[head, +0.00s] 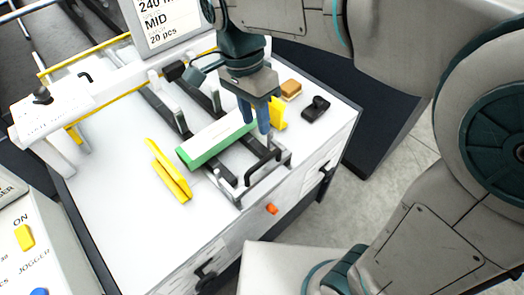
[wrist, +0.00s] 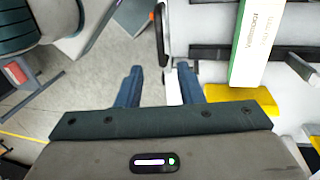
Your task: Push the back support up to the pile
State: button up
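The pile of flat cartons, white with a green edge (head: 217,140), lies across the black rails on the white table. It also shows in the wrist view (wrist: 258,40). The back support appears to be the black bent bar (head: 262,164) at the near end of the rails, on the right front side of the pile. A black bar also shows in the wrist view (wrist: 160,35), ahead of and between the fingers. My gripper (head: 256,126) has its blue fingers pointing down over the bar's far end, beside the pile. In the wrist view (wrist: 158,68) the fingers are apart; contact cannot be told.
Yellow side guides stand left (head: 168,172) and right (head: 278,113) of the pile. A tan block (head: 291,90) and a black object (head: 316,108) lie to the right. An orange button (head: 271,209) is on the table's front. The table's left front is bare.

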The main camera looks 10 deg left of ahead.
aim_at(263, 159)
jog(key=f, duration=0.3)
jog(key=s+d+f, duration=0.1)
jog(key=f, duration=0.6)
jog(key=shift+s+d+f+b, duration=0.15)
jog(key=shift+s+d+b, duration=0.05)
jog(key=shift+d+b, duration=0.1)
grip_shut()
